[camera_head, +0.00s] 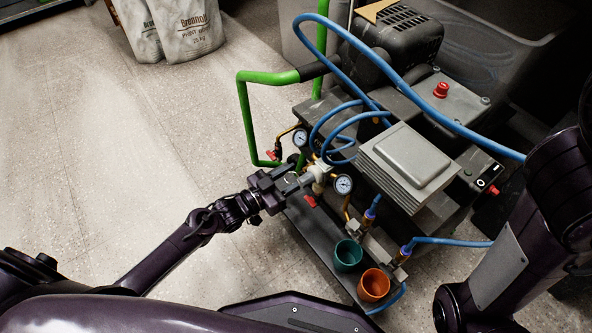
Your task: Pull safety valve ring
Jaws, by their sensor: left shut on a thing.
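A compressor-like machine (405,165) stands on the floor, with gauges, valves and blue hoses on its front side. My left gripper (298,180) reaches in from the left and is at the valve fittings between the two round gauges (343,184). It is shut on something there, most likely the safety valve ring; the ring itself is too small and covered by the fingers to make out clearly. My right arm shows at the right edge, but its gripper is out of the picture.
A teal cup (348,254) and an orange cup (374,285) stand on the machine's lower shelf. A green handle (243,110) rises at the machine's left. Sacks (185,28) stand at the back left, and a grey bin (490,45) stands behind. The left floor is clear.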

